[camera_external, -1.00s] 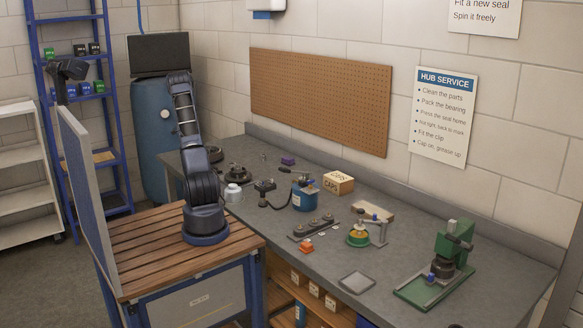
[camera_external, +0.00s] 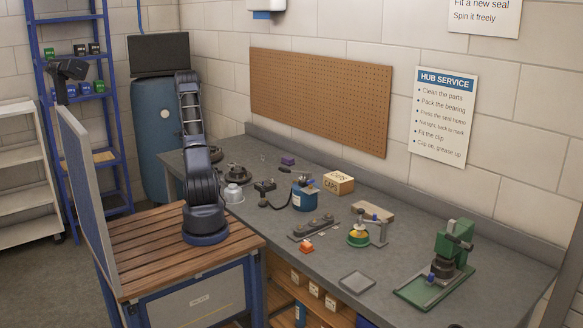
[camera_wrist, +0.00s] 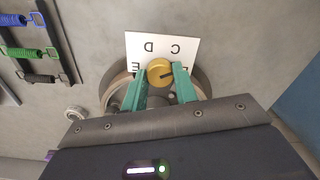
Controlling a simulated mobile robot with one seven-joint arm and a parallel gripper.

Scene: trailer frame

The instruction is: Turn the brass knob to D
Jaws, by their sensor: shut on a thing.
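The round brass knob (camera_wrist: 160,72) is in the middle of the wrist view. A dark mark on its face points right and slightly up in that picture. A white card (camera_wrist: 138,41) behind it shows upside-down letters: D at upper left of the knob, C at upper right, E at left and another partly hidden letter at right. The mark is turned away from D. My gripper (camera_wrist: 160,75) has its two green fingers shut on the knob, one at each side. In the external view the knob, its letters and my fingertips cannot be made out.
In the external view, a blue tin (camera_external: 304,196), a CAPS box (camera_external: 338,182) and a green press (camera_external: 446,251) stand along the bench.

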